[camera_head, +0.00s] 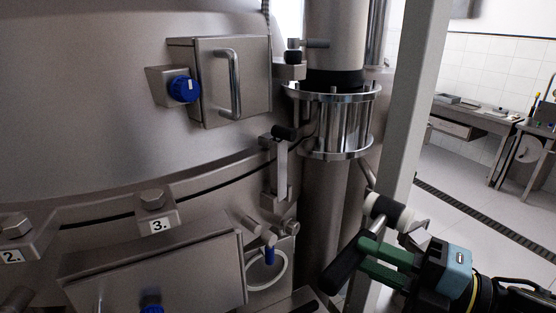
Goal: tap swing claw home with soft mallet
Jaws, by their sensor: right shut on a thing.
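The soft mallet has a head (388,211) with white ends and a dark middle, and a black handle (343,266) pointing down to the left. My right gripper (372,251), with green fingers, is shut on the mallet at the lower right. The mallet is held in front of the grey post, apart from the separator. An upright metal arm with a black knob (283,132) stands on the separator rim, left of the mallet; it may be the swing claw. Bolted lugs numbered 3 (155,203) and 2 (18,232) sit along the rim. My left gripper is not in view.
A steel box with a bar handle (235,84) and a blue knob (184,90) project from the separator body. A flanged pipe (345,120) and a slanted grey post (413,110) stand near the mallet. Benches (475,125) stand farther back at right, beyond open floor.

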